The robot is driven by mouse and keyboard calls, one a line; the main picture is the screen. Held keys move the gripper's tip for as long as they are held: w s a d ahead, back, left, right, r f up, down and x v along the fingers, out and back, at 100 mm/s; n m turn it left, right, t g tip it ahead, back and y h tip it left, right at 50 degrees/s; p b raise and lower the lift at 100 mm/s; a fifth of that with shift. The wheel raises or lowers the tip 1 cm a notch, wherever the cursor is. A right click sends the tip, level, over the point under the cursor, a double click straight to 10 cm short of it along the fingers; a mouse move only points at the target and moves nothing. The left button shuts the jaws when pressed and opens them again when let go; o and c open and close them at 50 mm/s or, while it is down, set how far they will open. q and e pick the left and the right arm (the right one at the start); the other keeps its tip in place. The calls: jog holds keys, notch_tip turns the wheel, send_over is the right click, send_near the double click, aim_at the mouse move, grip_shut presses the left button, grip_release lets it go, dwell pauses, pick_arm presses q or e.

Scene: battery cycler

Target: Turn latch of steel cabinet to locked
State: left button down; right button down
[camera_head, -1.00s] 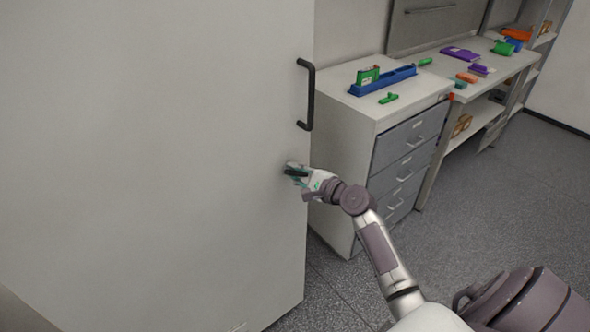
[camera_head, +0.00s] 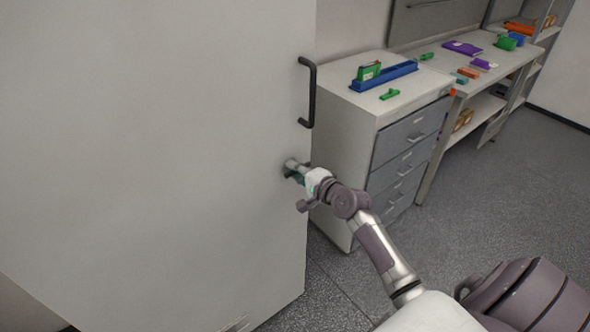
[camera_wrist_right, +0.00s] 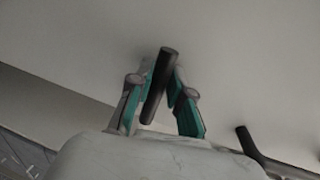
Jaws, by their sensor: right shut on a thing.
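The steel cabinet (camera_head: 150,150) is a large, plain light-grey front filling the left of the head view. My right gripper (camera_head: 292,171) is at the cabinet front near its right edge, below the black handle. In the right wrist view my right gripper (camera_wrist_right: 161,92) has its teal-padded fingers on either side of a dark bar, the latch (camera_wrist_right: 159,80), and is shut on it. The latch appears tilted slightly in that view. In the head view the gripper mostly hides the latch. My left gripper is not in view.
The black bar handle (camera_head: 311,92) is on the cabinet above my gripper. A drawer unit (camera_head: 345,155) with a blue tray (camera_head: 385,80) stands right of the cabinet. A workbench (camera_head: 500,72) is farther back. Grey floor at right is open.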

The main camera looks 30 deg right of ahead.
jog(key=shift+f, duration=0.1)
dwell(0.3)
jog(key=c, duration=1.1)
grip_release()
jog(key=shift+o, duration=0.2)
jog(key=shift+s, duration=0.1)
jog(key=v, duration=1.1)
jog(key=shift+s, duration=0.35)
